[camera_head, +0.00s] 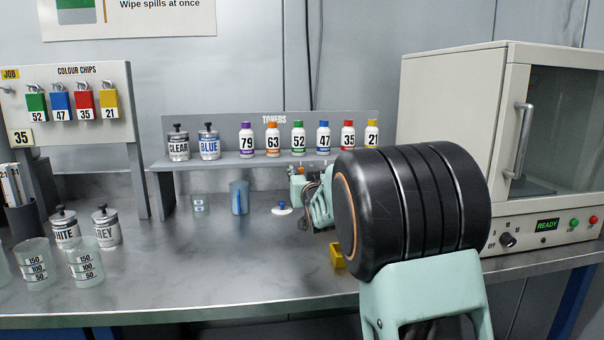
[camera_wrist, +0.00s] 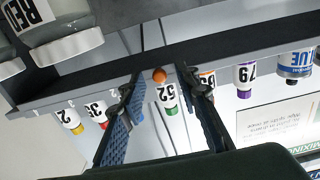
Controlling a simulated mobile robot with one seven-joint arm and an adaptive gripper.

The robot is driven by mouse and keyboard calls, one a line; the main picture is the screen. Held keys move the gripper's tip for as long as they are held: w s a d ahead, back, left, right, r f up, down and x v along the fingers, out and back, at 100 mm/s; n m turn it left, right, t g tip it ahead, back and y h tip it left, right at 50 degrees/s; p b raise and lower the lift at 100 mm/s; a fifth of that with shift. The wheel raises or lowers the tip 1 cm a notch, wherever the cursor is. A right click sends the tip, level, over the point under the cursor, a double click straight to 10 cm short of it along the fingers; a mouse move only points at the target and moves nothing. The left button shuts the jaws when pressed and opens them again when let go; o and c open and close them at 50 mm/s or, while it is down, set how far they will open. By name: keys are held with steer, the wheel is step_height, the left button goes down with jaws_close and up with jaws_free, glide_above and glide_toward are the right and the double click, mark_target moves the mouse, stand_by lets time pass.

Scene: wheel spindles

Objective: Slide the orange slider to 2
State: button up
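The orange slider (camera_wrist: 158,75) shows in the wrist view as a small round knob at the edge of the dark shelf. My gripper (camera_wrist: 160,82) is open, with one blue-padded finger on each side of the knob. Gaps show between the knob and both fingers, so it is not clamped. Small marks (camera_wrist: 52,108) run along the shelf edge to the left of the knob; the slider's reading is not clear.
The grey shelf (camera_head: 172,163) carries several numbered bottles (camera_head: 298,139) and two paint cans (camera_head: 208,141). A blue beaker (camera_head: 239,198) stands below it. An oven (camera_head: 455,110) is at the right. Lidded cans (camera_head: 106,228) and glass beakers (camera_head: 85,262) stand at the left front.

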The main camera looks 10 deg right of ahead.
steer(key=shift+w, duration=0.35)
jaws_close()
